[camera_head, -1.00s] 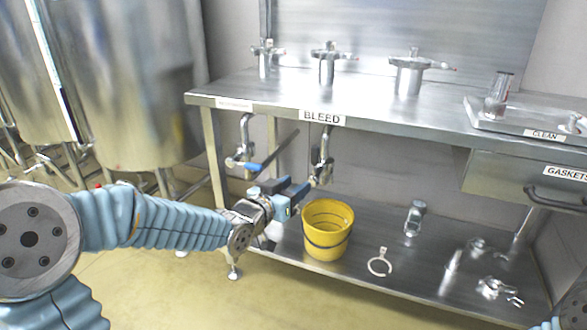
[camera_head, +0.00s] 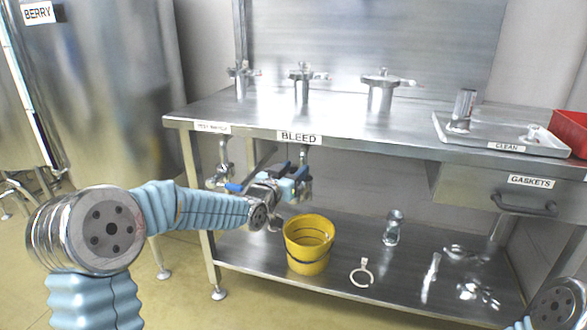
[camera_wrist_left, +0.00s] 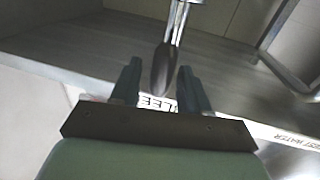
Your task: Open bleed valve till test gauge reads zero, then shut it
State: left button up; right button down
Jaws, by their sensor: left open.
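The BLEED label (camera_head: 299,137) is on the front edge of the steel bench. A metal pipe with a valve (camera_head: 304,158) hangs beneath it, partly hidden by my left gripper (camera_head: 298,181). The left gripper is open at this valve. In the left wrist view, a dark rounded handle (camera_wrist_left: 165,68) on a metal stem (camera_wrist_left: 178,22) sits between the open fingers (camera_wrist_left: 158,76), with no clear contact. A yellow bucket (camera_head: 308,246) stands on the lower shelf below. I cannot make out a gauge dial. My right gripper is out of view.
A blue-handled valve (camera_head: 233,187) hangs left of my gripper. The bench edge (camera_head: 375,148) lies just above it. The lower shelf holds a ring clamp (camera_head: 361,273), a clear jar (camera_head: 393,229) and metal fittings. A GASKETS drawer (camera_head: 530,182) is at right; a tall tank (camera_head: 105,95) is at left.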

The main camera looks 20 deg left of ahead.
pick_arm(q)
jog(key=shift+w, duration=0.1)
grip_shut()
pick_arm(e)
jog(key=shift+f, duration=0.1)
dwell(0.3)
